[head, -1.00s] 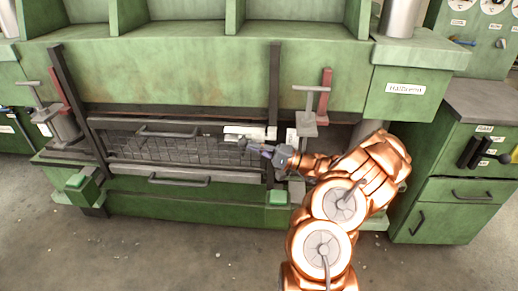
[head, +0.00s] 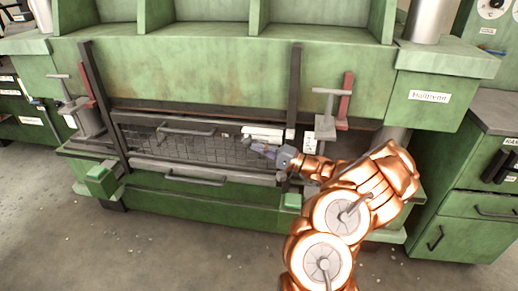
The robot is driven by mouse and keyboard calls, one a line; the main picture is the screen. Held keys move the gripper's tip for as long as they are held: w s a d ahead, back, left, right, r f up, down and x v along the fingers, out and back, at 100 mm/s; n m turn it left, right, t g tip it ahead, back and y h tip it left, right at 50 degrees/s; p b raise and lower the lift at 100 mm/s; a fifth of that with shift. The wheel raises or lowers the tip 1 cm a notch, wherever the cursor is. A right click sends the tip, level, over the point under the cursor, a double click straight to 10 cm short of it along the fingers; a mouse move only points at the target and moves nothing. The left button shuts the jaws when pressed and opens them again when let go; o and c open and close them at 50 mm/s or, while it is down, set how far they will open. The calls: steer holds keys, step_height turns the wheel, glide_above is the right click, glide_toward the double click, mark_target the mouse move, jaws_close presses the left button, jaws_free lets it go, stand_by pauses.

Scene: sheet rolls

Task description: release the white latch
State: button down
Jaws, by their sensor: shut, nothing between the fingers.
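The white latch (head: 262,131) is a pale horizontal bar on the front of the green press, at the top right of the dark mesh guard (head: 215,150) and just left of a dark upright post (head: 295,90). My gripper (head: 252,146) is just below the latch, in front of the guard's right part. Its fingers point left and are shut with nothing visible between them. I cannot tell whether they touch the latch or the guard. The fingers hide part of the mesh.
A grey bar handle (head: 187,130) crosses the guard's top, with another handle (head: 195,180) below. A T-shaped clamp (head: 328,108) and a red upright (head: 346,98) stand to the right. A green block (head: 291,201) juts out below. The floor in front is open.

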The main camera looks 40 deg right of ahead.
steer(key=v, duration=1.4)
stand_by(0.4)
